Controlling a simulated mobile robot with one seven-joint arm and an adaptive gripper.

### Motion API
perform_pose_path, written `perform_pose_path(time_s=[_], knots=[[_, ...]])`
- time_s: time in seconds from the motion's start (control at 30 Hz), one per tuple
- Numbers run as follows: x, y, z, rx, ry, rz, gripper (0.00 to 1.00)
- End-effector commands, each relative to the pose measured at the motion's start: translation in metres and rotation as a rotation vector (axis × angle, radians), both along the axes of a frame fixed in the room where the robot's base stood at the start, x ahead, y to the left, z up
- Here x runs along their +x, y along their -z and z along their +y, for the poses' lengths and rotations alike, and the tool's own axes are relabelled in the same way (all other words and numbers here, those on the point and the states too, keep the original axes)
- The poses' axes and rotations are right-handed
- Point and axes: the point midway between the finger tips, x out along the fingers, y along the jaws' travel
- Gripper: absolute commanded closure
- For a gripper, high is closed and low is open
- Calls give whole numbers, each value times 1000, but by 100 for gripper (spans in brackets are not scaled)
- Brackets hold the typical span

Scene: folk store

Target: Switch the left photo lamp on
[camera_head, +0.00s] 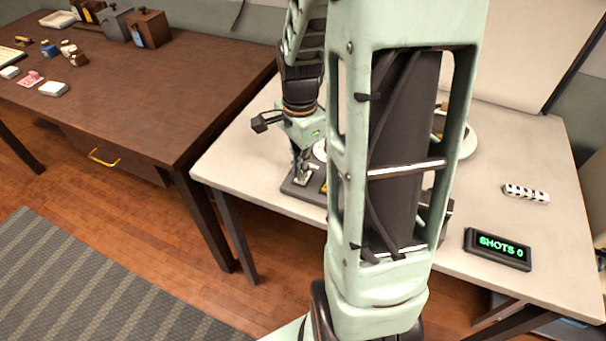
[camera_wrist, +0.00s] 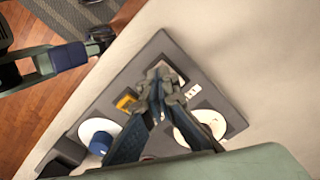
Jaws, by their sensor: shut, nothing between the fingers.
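A dark grey control panel (camera_head: 291,189) lies on the white table, mostly hidden behind my arm. In the wrist view the panel (camera_wrist: 125,83) carries a white disc with a blue knob (camera_wrist: 100,146), a second white disc (camera_wrist: 214,121), a small yellow piece (camera_wrist: 126,101) and a white marked piece (camera_wrist: 192,91). My gripper (camera_head: 301,177) is shut and empty at the panel's left part. In the wrist view its fingertips (camera_wrist: 160,80) cover part of the panel beside a pale piece. Whether they touch it cannot be told. I cannot make out a lamp clearly.
A brown desk (camera_head: 170,90) with small items is at left. A pale backdrop (camera_head: 530,50) rises behind.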

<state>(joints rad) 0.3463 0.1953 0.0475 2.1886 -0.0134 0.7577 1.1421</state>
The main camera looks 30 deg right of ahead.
Motion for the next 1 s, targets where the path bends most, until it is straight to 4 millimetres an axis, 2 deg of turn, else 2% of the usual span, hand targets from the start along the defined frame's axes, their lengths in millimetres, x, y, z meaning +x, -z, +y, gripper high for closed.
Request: perform_pose_path(time_s=[0.77,1.0], knots=[[0,13,0,0,0,0,100],[0,3,0,0,0,0,100]])
